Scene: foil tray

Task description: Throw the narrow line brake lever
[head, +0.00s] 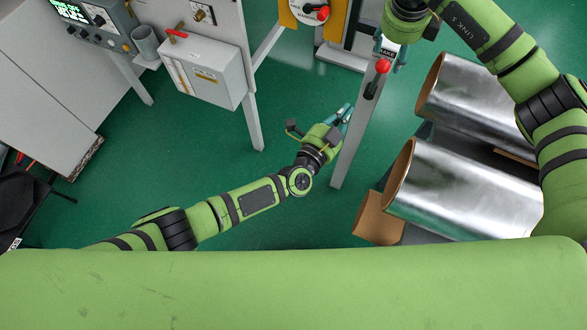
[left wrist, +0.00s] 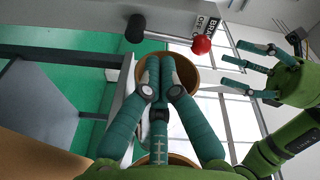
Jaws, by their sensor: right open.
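The brake lever has a red ball knob (head: 383,66) and a black part (head: 371,90) on a narrow grey post (head: 353,140). In the left wrist view its red knob (left wrist: 202,45) is at the end of a grey rod, beside a partly hidden BRAKE label (left wrist: 209,22). My right gripper (head: 391,50) is open just above the knob in the head view, fingers spread; I see no contact with the knob. It also shows in the left wrist view (left wrist: 250,70). My left gripper (head: 344,113) is left of the post, fingers together and empty; its fingertips (left wrist: 159,62) are below the rod.
Large foil rolls (head: 455,185) lie right of the post. A white box (head: 205,72) with a red handle is mounted at the upper left. A yellow panel with a red knob (head: 323,13) is at the top. Green floor is clear left of the post.

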